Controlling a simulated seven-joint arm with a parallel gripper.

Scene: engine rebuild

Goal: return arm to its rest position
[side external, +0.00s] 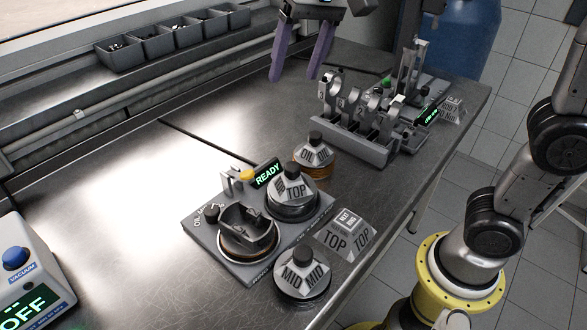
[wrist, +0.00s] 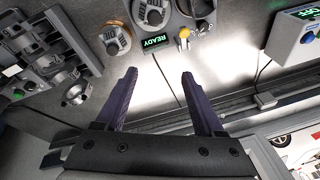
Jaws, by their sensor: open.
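My gripper (side external: 300,58) is open and empty, raised above the back of the metal workbench. Its two purple fingers hang apart near the top of the side view. They also show spread apart in the wrist view (wrist: 160,82), with nothing between them. A grey fixture (side external: 258,262) with a READY display sits on the bench below and to the left of my gripper. A TOP-labelled part (side external: 293,190) and a dark metal part (side external: 245,230) sit on the fixture. My gripper is apart from all of these.
A grey rack with upright metal parts (side external: 365,115) stands right of my gripper. OIL (side external: 315,153) and MID (side external: 302,279) pieces and a TOP sign (side external: 346,232) sit near the front edge. A VACUUM box reading OFF (side external: 32,285) is at left; grey bins (side external: 120,54) line the back.

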